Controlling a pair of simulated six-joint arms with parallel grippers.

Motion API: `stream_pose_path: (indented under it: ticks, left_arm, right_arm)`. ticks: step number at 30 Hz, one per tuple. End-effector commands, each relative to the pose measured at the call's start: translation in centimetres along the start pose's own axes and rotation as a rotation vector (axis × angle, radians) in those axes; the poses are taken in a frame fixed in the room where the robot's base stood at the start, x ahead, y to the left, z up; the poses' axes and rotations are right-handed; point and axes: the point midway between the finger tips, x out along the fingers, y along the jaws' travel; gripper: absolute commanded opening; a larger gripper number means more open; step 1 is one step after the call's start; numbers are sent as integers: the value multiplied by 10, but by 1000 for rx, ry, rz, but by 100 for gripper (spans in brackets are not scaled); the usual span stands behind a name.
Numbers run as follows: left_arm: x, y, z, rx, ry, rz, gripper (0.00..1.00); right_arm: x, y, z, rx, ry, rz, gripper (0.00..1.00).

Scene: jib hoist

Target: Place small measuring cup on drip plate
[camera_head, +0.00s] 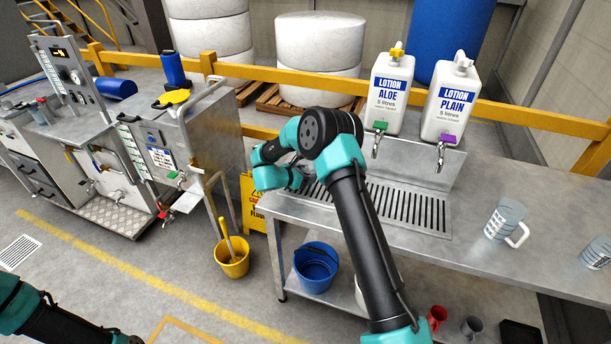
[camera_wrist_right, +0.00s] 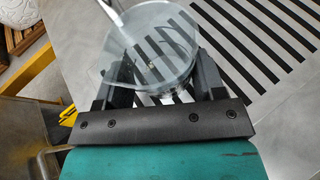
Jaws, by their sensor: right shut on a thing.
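The small measuring cup (camera_wrist_right: 152,50) is clear and shows from above in the right wrist view. My right gripper (camera_wrist_right: 158,75) is shut on it, with one dark finger on each side. The drip plate (camera_head: 410,208) is a slotted metal grating on the bench below the lotion taps. Its slots also show in the right wrist view (camera_wrist_right: 268,45), beneath and beside the cup. In the head view my right gripper (camera_head: 288,178) is at the plate's left end, and my arm hides the cup. I cannot tell whether the cup touches the plate. My left gripper's fingers are out of view.
Two lotion bottles, aloe (camera_head: 390,90) and plain (camera_head: 456,100), stand behind the plate with taps over it. A larger handled measuring jug (camera_head: 504,220) stands right of the plate, with another (camera_head: 596,253) at the right edge. The bench between plate and jug is clear.

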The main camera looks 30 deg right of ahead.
Motion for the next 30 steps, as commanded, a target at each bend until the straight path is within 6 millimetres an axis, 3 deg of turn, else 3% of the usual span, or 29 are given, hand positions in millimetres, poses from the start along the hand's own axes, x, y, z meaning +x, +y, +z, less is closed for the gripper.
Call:
stream_pose_path:
  ticks: [13, 14, 21, 30]
  left_arm:
    - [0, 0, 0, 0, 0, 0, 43]
    - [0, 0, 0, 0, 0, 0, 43]
    - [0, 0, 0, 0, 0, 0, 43]
    - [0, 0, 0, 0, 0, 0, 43]
  right_arm:
    - [2, 0, -6, 0, 0, 1, 39]
    - [2, 0, -7, 0, 0, 1, 64]
    - [2, 0, -6, 1, 0, 1, 87]
    - [2, 0, -5, 1, 0, 1, 89]
